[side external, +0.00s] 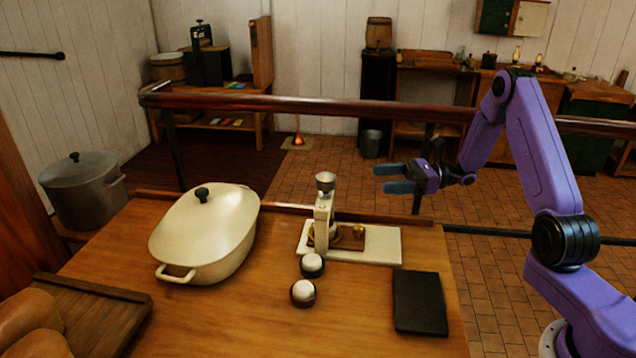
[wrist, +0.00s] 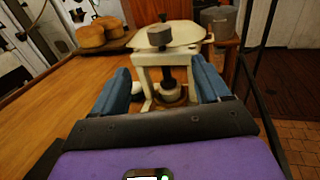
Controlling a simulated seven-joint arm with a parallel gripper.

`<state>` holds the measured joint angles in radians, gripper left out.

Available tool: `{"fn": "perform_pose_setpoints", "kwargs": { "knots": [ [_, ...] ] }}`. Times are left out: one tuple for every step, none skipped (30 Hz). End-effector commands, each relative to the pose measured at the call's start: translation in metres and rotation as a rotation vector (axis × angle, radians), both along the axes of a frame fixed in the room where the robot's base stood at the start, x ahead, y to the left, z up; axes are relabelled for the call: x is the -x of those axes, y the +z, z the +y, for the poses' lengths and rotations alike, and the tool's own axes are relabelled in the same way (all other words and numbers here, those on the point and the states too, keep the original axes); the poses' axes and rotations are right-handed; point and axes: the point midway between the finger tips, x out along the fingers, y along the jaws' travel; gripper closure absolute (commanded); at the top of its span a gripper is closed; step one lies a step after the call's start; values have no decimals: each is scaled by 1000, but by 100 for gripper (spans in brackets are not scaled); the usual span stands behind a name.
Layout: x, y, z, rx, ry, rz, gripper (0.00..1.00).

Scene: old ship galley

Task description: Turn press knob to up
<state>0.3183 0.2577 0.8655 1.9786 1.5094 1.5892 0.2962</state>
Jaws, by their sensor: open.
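The press (side external: 322,218) is a small cream frame on a pale board, with a grey knob (side external: 325,181) on top. In the wrist view the press (wrist: 144,82) stands ahead between my fingers, with its grey knob (wrist: 160,37) on top and a dark screw below it. My gripper (side external: 384,179) is open and empty, to the right of the knob at about its height and apart from it. In the wrist view the blue fingers of my gripper (wrist: 160,72) are spread wide. Which way the knob is set, I cannot tell.
A cream lidded pot (side external: 205,240) stands left of the press. Two dark jars with white tops (side external: 303,292) stand in front of it. A black slab (side external: 420,303) lies at the right. Bread loaves (side external: 30,325) are at the near left. A wooden rail (side external: 330,107) runs behind.

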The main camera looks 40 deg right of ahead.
Motion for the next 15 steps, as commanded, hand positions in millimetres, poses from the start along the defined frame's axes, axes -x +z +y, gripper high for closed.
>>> {"fn": "perform_pose_setpoints", "kwargs": {
  "knots": [
    [-1,0,3,0,0,0,24],
    [-2,0,6,0,0,0,24],
    [-5,0,9,0,2,0,24],
    [-6,0,13,0,3,0,24],
    [-8,0,17,0,4,0,24],
    [-11,0,22,0,4,0,24],
    [-14,0,27,1,5,0,24],
    [-16,0,32,1,5,0,24],
    [-20,0,38,1,5,0,24],
    [-23,0,43,0,5,0,24],
    [-26,0,48,0,5,0,24],
    [-29,0,55,0,6,0,24],
    [-32,0,60,0,5,0,24],
    [-35,0,65,0,5,0,24],
    [-39,0,71,0,5,0,24]
  ]
}}
